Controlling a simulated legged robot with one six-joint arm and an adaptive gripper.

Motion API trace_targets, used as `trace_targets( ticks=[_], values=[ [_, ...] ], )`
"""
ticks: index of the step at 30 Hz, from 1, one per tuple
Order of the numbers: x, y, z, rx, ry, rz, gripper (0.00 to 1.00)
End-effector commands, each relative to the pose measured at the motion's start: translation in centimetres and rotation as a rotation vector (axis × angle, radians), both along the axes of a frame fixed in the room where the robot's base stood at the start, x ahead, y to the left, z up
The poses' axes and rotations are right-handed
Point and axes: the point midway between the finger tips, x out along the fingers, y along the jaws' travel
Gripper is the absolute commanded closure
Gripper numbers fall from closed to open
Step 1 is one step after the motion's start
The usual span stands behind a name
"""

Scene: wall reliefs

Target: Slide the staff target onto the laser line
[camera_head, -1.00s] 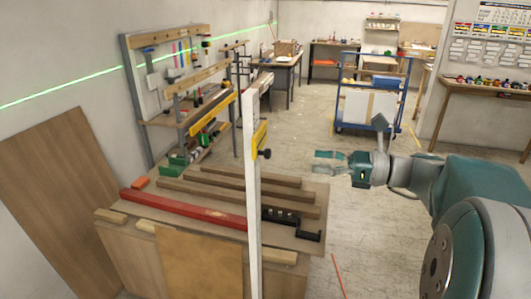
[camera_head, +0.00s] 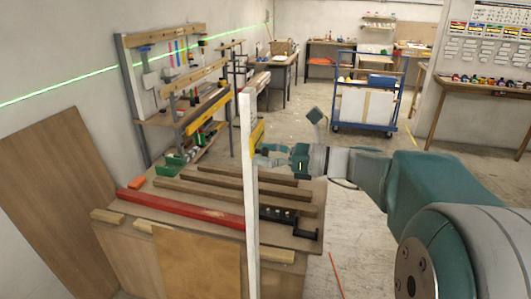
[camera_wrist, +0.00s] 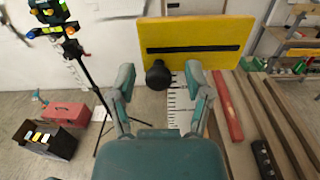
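The white staff (camera_head: 248,200) stands upright in front of the workbench. The yellow target (camera_head: 258,136) is on it, mostly edge-on in the head view. In the wrist view the target (camera_wrist: 205,36) is a yellow plate with a black stripe, with a round black knob (camera_wrist: 158,75) below it. The staff's marked face (camera_wrist: 180,108) shows beneath. My gripper (camera_wrist: 160,78) is open, its fingers on either side of the knob in the picture; contact cannot be told. In the head view my gripper (camera_head: 268,156) is right beside the staff. The green laser line (camera_head: 80,80) crosses the left wall, higher than the target.
A workbench (camera_head: 285,239) with wooden bars and a red beam (camera_head: 185,208) stands around the staff's left and back. A tripod instrument (camera_wrist: 68,45) and a red toolbox (camera_wrist: 66,113) show in the wrist view. Floor on the right is clear.

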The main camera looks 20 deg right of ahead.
Motion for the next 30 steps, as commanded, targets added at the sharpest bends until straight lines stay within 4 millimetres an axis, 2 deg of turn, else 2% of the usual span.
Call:
trace_targets(
  ticks=[1,2,3,4,11,14,18,22,30],
  values=[
    [0.0,0.0,0.0,0.000,0.000,0.000,0.58],
    [0.0,0.0,0.0,0.000,0.000,0.000,0.71],
    [0.0,0.0,0.0,0.000,0.000,0.000,0.89],
    [0.0,0.0,0.0,0.000,0.000,0.000,1.00],
    [0.0,0.0,-0.2,0.001,0.001,0.000,1.00],
    [0.0,0.0,-1.7,0.003,0.007,0.000,1.00],
    [0.0,0.0,-4.7,0.003,0.007,0.000,1.00],
    [0.0,0.0,-6.6,0.001,0.004,0.000,1.00],
    [0.0,0.0,-7.1,-0.001,-0.001,0.000,1.00]
  ],
)
